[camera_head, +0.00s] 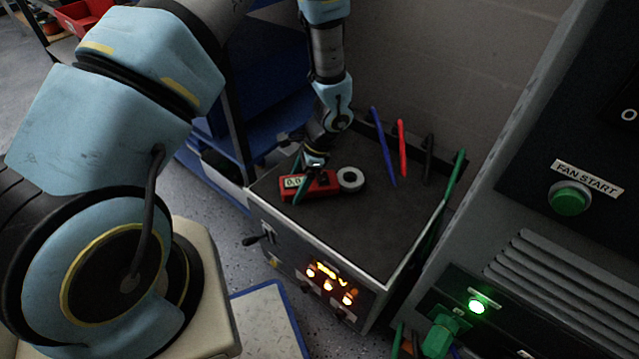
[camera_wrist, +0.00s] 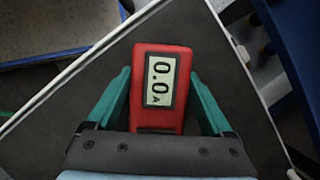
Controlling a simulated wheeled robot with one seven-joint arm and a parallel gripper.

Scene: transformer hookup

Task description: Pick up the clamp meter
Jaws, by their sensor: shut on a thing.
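The clamp meter (camera_head: 322,188) is red with a grey ring-shaped jaw at its right end, and it is on or just above the dark top of a box-shaped unit. In the wrist view the clamp meter (camera_wrist: 159,117) shows its display reading 0.0 A. My gripper (camera_head: 306,183) comes down on it from above, one green finger on each side of the red body. The ring jaw is hidden in the wrist view.
The unit's dark top (camera_head: 370,235) has a raised light rim and is clear toward the front. Blue (camera_head: 383,145), red (camera_head: 402,147), black (camera_head: 428,158) and green (camera_head: 453,178) leads stand along its back and right. A grey cabinet with a green fan start button (camera_head: 570,198) stands close at right.

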